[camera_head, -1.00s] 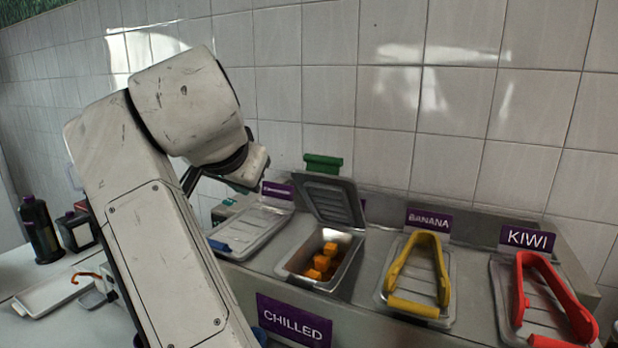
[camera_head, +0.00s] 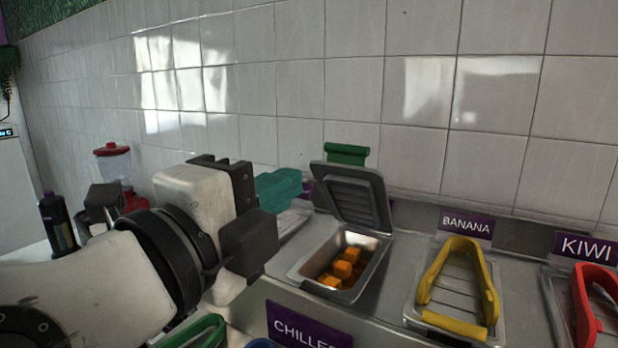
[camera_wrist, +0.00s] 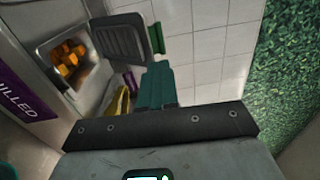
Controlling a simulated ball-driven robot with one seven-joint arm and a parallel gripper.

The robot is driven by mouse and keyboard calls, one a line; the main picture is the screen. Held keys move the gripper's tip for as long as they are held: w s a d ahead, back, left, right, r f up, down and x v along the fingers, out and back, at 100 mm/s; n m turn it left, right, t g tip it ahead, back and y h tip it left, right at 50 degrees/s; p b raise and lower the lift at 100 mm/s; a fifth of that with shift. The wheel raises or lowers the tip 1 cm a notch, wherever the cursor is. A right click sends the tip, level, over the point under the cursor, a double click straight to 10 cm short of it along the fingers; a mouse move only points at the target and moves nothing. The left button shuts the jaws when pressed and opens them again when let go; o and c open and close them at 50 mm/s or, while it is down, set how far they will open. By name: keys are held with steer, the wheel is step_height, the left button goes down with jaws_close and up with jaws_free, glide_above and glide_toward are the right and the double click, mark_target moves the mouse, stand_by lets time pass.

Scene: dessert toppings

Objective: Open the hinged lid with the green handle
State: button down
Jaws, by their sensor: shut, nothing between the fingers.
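The hinged lid (camera_head: 352,196) with the green handle (camera_head: 346,153) stands raised, leaning back toward the tiled wall. Its steel bin (camera_head: 350,291) below is uncovered and holds orange cubes (camera_head: 343,268). My gripper (camera_head: 298,180), with teal fingers, is to the left of the lid, apart from it, shut and empty. The wrist view also shows the raised lid (camera_wrist: 122,40), the green handle (camera_wrist: 157,38) and the open bin (camera_wrist: 70,57). The teal fingers (camera_wrist: 155,80) are together there, with nothing between them.
To the right are closed lids with a yellow handle (camera_head: 455,285) and a red handle (camera_head: 590,310). A CHILLED sign (camera_head: 308,328) is on the counter front. Bottles and a red-lidded blender (camera_head: 112,165) stand at the left. The tiled wall is close behind.

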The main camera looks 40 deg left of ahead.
steer(key=p, duration=0.4)
glide_toward(335, 148)
steer(key=x, duration=0.3)
steer(key=d+x, duration=0.1)
steer(key=x, duration=0.1)
steer(key=shift+w+a+r, duration=0.1)
steer(key=shift+w, duration=0.15)
steer(key=shift+x, duration=0.8)
steer(key=shift+w+a+r+b, duration=0.2)
steer(key=shift+w+r+b, duration=0.05)
steer(key=shift+w+b, duration=0.45)
steer(key=shift+g, duration=0.6)
steer(key=w+r, duration=0.1)
steer(key=w, duration=0.1)
steer(key=w+a+r+b, duration=0.1)
steer(key=w+r, duration=0.1)
steer(key=shift+w+r, duration=0.1)
steer(key=shift+r, duration=0.05)
steer(key=shift+r+b+x, duration=0.15)
steer(key=shift+x, duration=0.8)
steer(key=shift+r+b+x, duration=0.2)
steer(key=shift+x, duration=0.8)
steer(key=shift+r+b+x, duration=0.15)
steer(key=shift+x, duration=0.8)
